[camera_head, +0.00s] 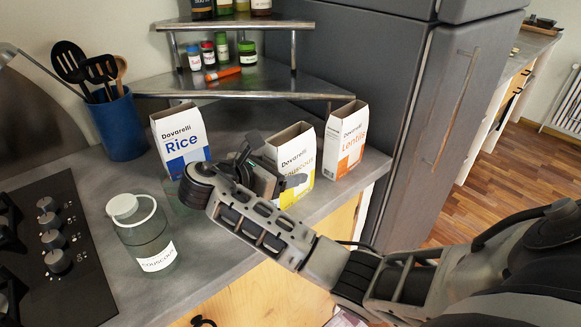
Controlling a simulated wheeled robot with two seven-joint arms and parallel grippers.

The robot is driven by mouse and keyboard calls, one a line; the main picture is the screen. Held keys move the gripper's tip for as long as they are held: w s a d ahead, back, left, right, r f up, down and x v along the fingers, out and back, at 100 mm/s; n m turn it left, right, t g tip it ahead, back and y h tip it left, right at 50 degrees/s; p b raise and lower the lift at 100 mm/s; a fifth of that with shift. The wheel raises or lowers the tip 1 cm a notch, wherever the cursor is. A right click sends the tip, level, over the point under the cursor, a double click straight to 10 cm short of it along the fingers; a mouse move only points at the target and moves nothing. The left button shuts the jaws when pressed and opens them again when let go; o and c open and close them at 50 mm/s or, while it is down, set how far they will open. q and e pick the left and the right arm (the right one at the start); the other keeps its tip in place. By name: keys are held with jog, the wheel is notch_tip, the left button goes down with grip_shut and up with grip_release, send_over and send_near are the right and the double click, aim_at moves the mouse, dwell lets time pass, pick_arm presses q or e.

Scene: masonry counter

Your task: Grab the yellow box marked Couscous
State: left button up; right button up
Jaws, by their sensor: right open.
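The Couscous box (298,152) is white with a yellow lower part and stands upright on the counter, between two similar boxes. Its label is partly hidden behind my right gripper. My right gripper (270,168) is open, right in front of the left part of the box. One finger shows near the box's left edge and the other crosses its front; I cannot tell whether they touch it. My left gripper is not in view.
A blue-marked Rice box (180,138) stands left and an orange-marked Lentils box (346,138) right. A lidded glass jar (143,235) stands front left, near the cooktop (62,280). A utensil holder (118,130) and corner shelf (270,82) stand behind; a fridge (385,100) is right.

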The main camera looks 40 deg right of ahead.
aim_at(281, 156)
grip_shut()
jog(key=shift+r, duration=0.2)
jog(key=shift+r, duration=1.3)
jog(key=shift+s+r, duration=0.1)
jog(key=shift+r, duration=0.15)
jog(key=s+d+r, duration=0.1)
jog(key=s+r, duration=0.8)
jog(key=s, duration=0.4)
jog(key=shift+s+d+r, duration=0.2)
jog(key=shift+d, duration=0.2)
